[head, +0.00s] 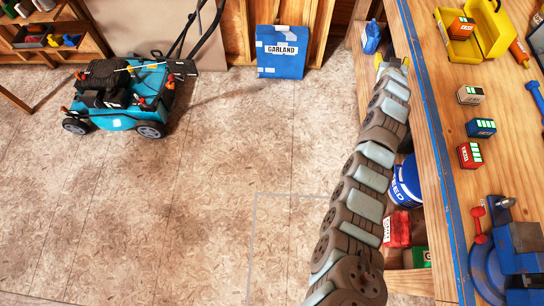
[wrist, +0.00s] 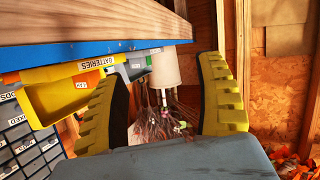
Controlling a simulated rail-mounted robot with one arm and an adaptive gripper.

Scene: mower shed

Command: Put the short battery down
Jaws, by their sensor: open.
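Three batteries with green-and-white faces stand in a row on the wooden workbench (head: 440,60): a beige one (head: 470,95), a blue one (head: 481,127) and a red one (head: 470,155). Another red battery (head: 462,27) sits in an open yellow case. I cannot tell which is the short one. My gripper (head: 392,62) is beside the bench's left edge, left of the batteries. In the wrist view my gripper (wrist: 162,100) is open, with its yellow-and-black fingers wide apart and no battery visible between them.
The wrist view shows the bench's blue edge (wrist: 100,54) above a yellow bin labelled BATTERIES (wrist: 60,95), and a pale cylinder (wrist: 165,70) over dark strands beyond my fingers. A blue bucket (head: 404,185) stands under the bench. A mower (head: 120,95) stands left; the floor between is clear.

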